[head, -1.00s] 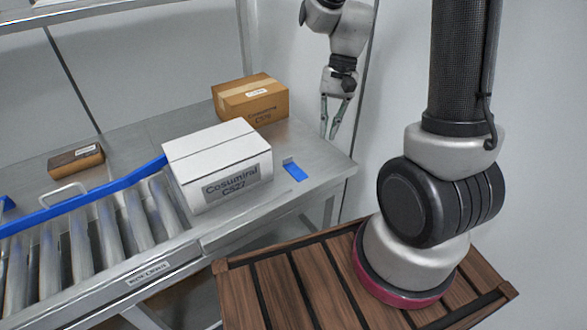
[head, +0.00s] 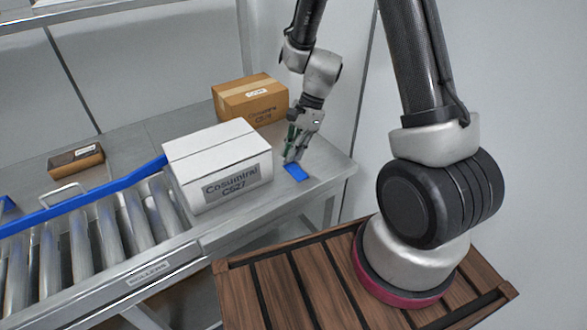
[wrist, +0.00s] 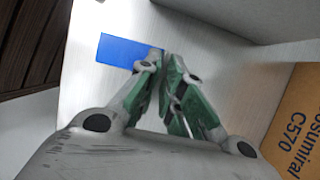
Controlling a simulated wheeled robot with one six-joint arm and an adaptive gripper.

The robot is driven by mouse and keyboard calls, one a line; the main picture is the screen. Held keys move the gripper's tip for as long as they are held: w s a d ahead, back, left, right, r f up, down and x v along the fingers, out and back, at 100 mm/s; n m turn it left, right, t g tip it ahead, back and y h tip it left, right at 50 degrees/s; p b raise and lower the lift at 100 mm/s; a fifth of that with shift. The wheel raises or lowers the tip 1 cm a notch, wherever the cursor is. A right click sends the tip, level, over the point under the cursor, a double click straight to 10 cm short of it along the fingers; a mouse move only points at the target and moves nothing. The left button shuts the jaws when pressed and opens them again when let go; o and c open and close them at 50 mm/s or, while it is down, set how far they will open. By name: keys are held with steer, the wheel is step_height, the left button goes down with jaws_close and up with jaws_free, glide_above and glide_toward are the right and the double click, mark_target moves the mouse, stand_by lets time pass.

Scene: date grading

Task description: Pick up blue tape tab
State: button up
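The blue tape tab (head: 297,173) lies on the metal table, just right of the white box. Its far end meets my fingertips. In the wrist view the tab (wrist: 122,49) is a flat blue rectangle, with its right end at the fingertips. My gripper (head: 293,159) points down over this end, and its green-padded fingers are drawn together. In the wrist view the fingertips (wrist: 165,55) meet closely at the tab's right edge and look shut on it. The exact contact is hidden behind the fingers.
The white box (head: 217,163) labelled Cosumiral C527 stands close left of my gripper. A brown carton (head: 250,101) is behind it; it also shows in the wrist view (wrist: 297,120). A small brown box (head: 76,160) lies at the left, behind the roller conveyor (head: 110,235) and its blue rail.

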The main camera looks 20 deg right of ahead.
steer(key=shift+a+f, duration=0.1)
steer(key=shift+f, duration=0.25)
jaws_close()
